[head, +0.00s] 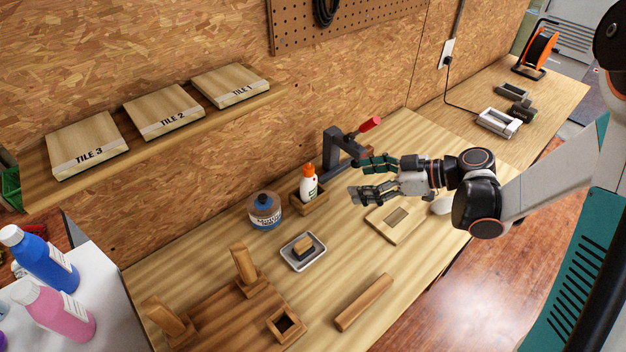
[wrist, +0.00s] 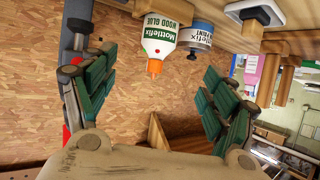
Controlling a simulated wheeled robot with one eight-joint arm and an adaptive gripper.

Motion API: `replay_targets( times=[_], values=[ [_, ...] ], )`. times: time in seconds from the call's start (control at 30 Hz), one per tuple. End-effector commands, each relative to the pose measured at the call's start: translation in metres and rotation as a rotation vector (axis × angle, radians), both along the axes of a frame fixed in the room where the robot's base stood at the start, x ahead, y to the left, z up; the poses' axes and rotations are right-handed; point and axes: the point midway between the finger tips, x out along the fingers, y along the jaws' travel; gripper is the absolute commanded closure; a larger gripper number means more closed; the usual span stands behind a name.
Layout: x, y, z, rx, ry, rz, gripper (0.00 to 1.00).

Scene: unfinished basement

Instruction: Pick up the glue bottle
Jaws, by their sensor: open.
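The glue bottle (head: 309,184) is white with an orange cap and stands upright in a small wooden holder (head: 315,204) on the workbench; the holder hides its base. My gripper (head: 358,178) is open and empty to the right of the bottle, its green-padded fingers pointing toward it with a short gap. In the wrist view, which looks upside down, the bottle (wrist: 160,38) with its wood glue label shows between the fingers of my gripper (wrist: 158,68). I see no finger touching it.
A blue-labelled paint jar (head: 265,212) stands close left of the holder. A clamp (head: 335,150) with a red handle rises just behind the gripper. A tray with a sponge-like block (head: 303,247), a wooden bar (head: 364,302) and a wooden plate (head: 395,228) lie in front.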

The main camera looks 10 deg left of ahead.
Motion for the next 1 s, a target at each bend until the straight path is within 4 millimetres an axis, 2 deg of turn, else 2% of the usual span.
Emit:
replay_targets(
  times=[0.27, 0.63, 1.0],
  values=[
    [0.002, 0.009, -0.013, 0.04, -0.06, 0.048, 0.22],
    [0.013, 0.068, -0.039, 0.04, -0.058, 0.048, 0.22],
    [0.018, 0.089, -0.049, 0.039, -0.058, 0.047, 0.22]
  ],
)
